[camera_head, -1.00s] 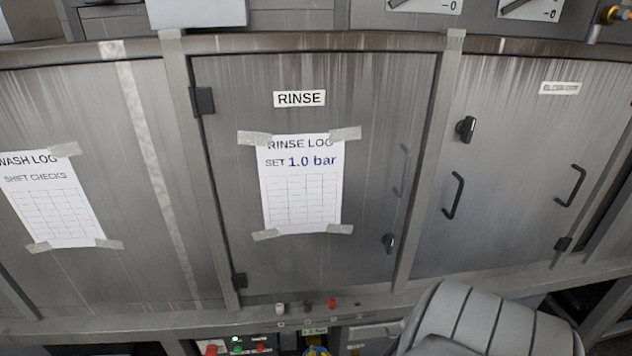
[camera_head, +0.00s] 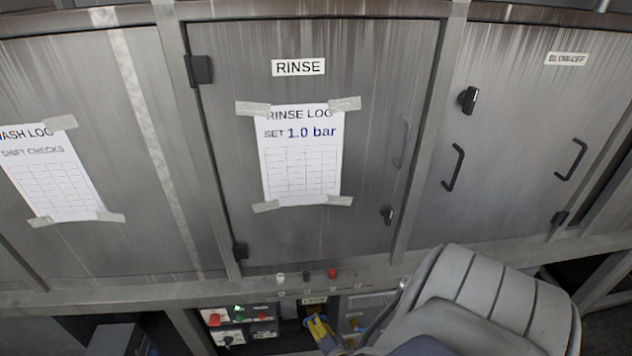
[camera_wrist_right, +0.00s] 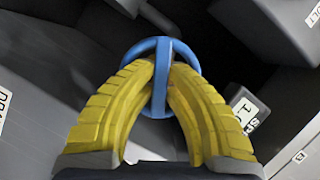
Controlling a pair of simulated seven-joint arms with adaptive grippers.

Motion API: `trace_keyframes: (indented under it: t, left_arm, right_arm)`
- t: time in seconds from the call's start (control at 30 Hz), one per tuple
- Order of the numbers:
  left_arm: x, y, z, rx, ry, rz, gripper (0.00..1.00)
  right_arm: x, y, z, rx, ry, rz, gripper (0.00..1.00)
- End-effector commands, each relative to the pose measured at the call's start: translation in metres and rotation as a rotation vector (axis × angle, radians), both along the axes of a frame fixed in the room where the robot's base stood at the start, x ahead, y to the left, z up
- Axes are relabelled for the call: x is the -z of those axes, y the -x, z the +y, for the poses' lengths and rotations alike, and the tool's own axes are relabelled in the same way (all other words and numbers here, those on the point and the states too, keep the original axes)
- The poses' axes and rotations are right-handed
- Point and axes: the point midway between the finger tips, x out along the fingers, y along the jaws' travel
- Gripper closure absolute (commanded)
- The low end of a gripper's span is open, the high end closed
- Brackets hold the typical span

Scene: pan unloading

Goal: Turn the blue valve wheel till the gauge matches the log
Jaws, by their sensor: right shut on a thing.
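The blue valve wheel (camera_wrist_right: 161,47) shows in the right wrist view as a round rim with a bar across it. My right gripper (camera_wrist_right: 160,82) has its yellow fingers closed on the wheel's middle bar from both sides. In the head view this gripper (camera_head: 318,328) is small at the bottom, below the rinse panel. The rinse log (camera_head: 300,160) is taped to the panel and reads "SET 1.0 bar". No gauge face is in view now. My left gripper is not in view.
A "RINSE" label (camera_head: 298,67) sits above the log. The wash log (camera_head: 50,175) is at left and a "BLOW-OFF" label (camera_head: 567,59) at right. Black door handles (camera_head: 453,167) stick out. A box with buttons (camera_head: 238,325) stands left of my right gripper.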

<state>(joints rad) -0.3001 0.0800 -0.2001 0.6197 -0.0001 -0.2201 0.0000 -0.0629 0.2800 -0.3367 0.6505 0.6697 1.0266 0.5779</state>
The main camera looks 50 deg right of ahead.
Motion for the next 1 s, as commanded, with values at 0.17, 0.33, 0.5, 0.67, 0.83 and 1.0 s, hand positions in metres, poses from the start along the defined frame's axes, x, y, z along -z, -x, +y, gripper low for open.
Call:
trace_keyframes:
  t: [0.17,0.33,0.5,0.67,0.83,1.0]
  left_arm:
    - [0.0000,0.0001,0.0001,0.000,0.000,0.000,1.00]
    - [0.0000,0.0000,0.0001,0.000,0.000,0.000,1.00]
    - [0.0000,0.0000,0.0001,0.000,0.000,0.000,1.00]
    - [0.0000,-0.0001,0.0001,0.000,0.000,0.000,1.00]
    - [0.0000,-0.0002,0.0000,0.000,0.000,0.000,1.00]
    - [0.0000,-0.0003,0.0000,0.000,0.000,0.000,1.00]
  right_arm:
    - [-0.0002,-0.0006,-0.0008,0.002,-0.029,-0.029,1.00]
    - [-0.0001,-0.0002,-0.0009,0.001,-0.038,-0.038,1.00]
    - [-0.0002,-0.0002,-0.0009,0.002,-0.039,-0.038,1.00]
    - [-0.0002,-0.0003,-0.0010,0.002,-0.039,-0.038,0.85]
    - [-0.0001,-0.0002,-0.0007,0.002,-0.039,-0.038,0.65]
    - [0.0000,-0.0001,-0.0004,0.001,-0.038,-0.037,0.64]
